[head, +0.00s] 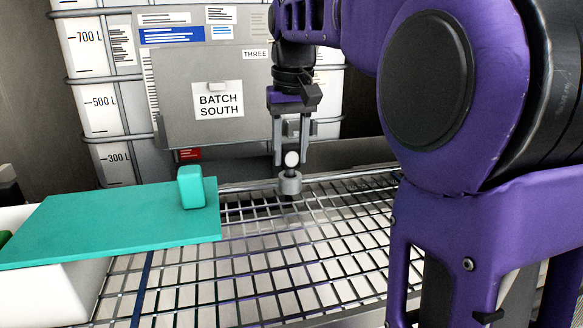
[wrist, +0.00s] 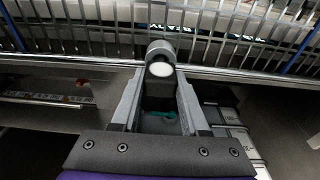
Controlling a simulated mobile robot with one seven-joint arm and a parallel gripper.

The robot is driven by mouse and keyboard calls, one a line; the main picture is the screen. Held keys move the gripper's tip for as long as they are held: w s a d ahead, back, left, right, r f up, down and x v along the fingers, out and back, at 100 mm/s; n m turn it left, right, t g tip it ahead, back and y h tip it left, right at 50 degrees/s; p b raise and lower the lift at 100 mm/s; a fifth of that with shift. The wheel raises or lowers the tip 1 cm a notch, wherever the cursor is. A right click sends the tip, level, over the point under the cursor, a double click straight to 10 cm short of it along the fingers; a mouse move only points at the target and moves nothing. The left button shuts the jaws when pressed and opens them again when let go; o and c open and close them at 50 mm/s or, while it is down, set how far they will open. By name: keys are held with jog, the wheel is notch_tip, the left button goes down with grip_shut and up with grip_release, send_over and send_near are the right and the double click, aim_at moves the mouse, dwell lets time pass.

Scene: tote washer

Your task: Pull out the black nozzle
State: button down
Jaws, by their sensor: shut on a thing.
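My gripper (head: 292,158) points down over the wire rack, its two fingers shut on the nozzle (head: 291,159). Only a pale, rounded part of the nozzle shows between the fingertips in the head view; its black body is not clearly seen. Right below it is a grey round collar (head: 290,182) at the rack's back rail. I cannot tell whether the nozzle still sits in the collar. In the wrist view, my gripper's fingers (wrist: 160,80) flank the pale round face (wrist: 160,70), with the grey collar (wrist: 161,48) just beyond it.
A wire rack (head: 300,240) spreads in front of my gripper. A teal board with an upright teal block (head: 120,222) lies over a white bin (head: 45,295) at left. Behind stands a caged tank with a grey "BATCH SOUTH" panel (head: 180,125). Space above the rack looks clear.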

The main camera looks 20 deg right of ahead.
jog(key=shift+r, duration=2.2)
